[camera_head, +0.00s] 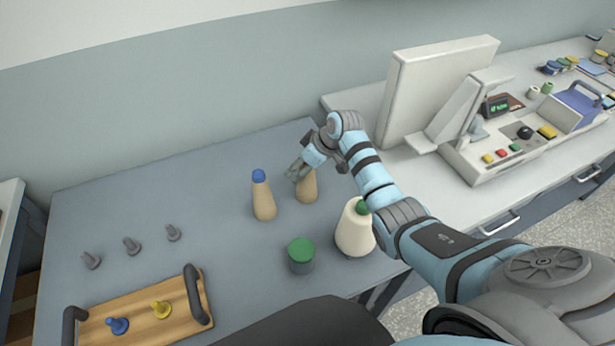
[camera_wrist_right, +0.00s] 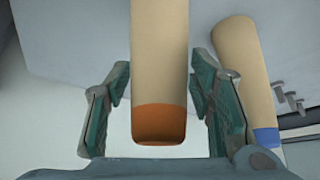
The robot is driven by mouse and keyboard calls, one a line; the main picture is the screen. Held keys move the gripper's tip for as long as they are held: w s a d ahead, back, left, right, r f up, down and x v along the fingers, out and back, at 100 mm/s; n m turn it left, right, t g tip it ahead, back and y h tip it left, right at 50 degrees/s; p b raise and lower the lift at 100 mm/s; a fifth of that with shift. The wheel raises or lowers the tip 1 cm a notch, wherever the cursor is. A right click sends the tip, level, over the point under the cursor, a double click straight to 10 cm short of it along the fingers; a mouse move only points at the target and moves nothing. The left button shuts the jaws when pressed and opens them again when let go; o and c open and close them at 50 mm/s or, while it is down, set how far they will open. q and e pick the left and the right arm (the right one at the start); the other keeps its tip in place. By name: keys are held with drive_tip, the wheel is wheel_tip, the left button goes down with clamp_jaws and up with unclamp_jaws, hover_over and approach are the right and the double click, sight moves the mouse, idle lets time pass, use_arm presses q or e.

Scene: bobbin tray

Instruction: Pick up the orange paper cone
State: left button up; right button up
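The orange paper cone is a tan cone with an orange tip (camera_wrist_right: 160,122). In the head view its tan body (camera_head: 307,190) stands on the grey table, and its tip is hidden behind my right gripper (camera_head: 301,171). In the wrist view the cone lies between the two fingers of my right gripper (camera_wrist_right: 163,95). The fingers are open, with a visible gap on each side of the cone. My left gripper is not in view.
A blue-tipped cone (camera_head: 263,199) stands close by on the left. A cream cone with a green top (camera_head: 354,230) and a green-lidded pot (camera_head: 301,256) stand nearer. A wooden tray (camera_head: 185,312) lies front left, with several grey pegs (camera_head: 131,246) behind it.

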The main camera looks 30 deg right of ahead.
drive_tip(key=c, duration=0.8)
drive_tip(key=shift+r, duration=0.4)
clamp_jaws()
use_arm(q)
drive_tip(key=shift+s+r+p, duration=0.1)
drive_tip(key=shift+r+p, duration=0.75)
use_arm(e)
wheel_tip(320, 180, up, 19)
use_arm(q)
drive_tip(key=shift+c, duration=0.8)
use_arm(e)
drive_tip(key=shift+r, duration=0.1)
